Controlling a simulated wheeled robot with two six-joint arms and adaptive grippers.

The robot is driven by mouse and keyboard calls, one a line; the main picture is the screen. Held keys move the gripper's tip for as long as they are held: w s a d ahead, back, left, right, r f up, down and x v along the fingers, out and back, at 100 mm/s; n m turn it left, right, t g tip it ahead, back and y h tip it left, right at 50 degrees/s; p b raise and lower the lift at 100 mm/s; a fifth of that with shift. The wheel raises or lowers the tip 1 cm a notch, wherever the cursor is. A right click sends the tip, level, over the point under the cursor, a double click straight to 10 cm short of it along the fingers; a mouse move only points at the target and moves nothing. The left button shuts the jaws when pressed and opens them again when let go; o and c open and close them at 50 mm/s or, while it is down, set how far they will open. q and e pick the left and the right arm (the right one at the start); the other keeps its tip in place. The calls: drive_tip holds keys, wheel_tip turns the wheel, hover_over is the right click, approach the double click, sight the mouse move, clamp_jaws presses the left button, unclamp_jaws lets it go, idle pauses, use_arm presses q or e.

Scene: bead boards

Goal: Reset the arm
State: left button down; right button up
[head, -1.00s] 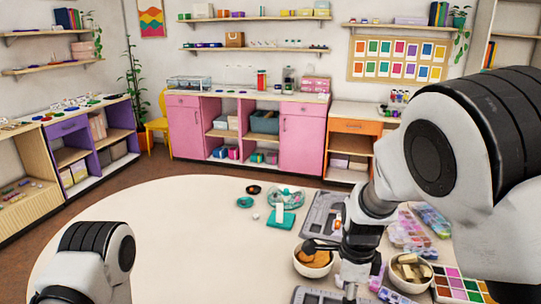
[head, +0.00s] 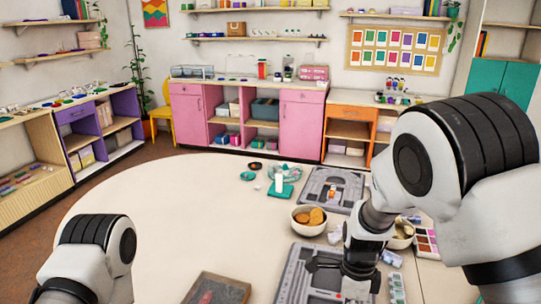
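My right arm comes in from the right, and its gripper (head: 338,276) points down over the near grey bead board (head: 291,284). The dark fingers overlap the board and blend with it, so I cannot tell whether they are open or whether anything is between them. My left arm shows only as a white and black link at the lower left; its gripper is out of the picture. A second grey bead board (head: 318,196) lies farther back, with a small orange and white item on it.
A bowl with orange-brown pieces (head: 309,219) stands between the boards. Another bowl (head: 402,236) is partly behind my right arm. A teal item (head: 280,190), a dark-framed tray (head: 215,290) and a colour palette (head: 427,242) lie on the round table (head: 170,220). The table's left-middle is clear.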

drive_tip(key=s+d+f+n+g+b, duration=0.1)
drive_tip(key=s+d+f+n+b, duration=0.2)
drive_tip(key=s+f, duration=0.7)
drive_tip(key=s+d+f+n+b, duration=0.25)
drive_tip(key=s+f+n, duration=0.35)
drive_tip(key=s+f, duration=0.35)
drive_tip(key=s+d+f+n+g+b, duration=0.1)
drive_tip(key=s+d+f+n+b, duration=0.2)
drive_tip(key=s+f, duration=0.65)
drive_tip(key=w+n+t, duration=0.1)
drive_tip(key=n, duration=0.2)
drive_tip(key=w+n+t+p, duration=0.1)
drive_tip(key=w+n, duration=0.1)
drive_tip(key=n, duration=0.1)
drive_tip(key=w+n+t, duration=0.1)
drive_tip(key=n, duration=0.2)
drive_tip(key=shift+w+a+r+t+p, duration=0.1)
drive_tip(key=shift+w+r+t+p, duration=0.15)
drive_tip(key=shift+r+t+p, duration=0.1)
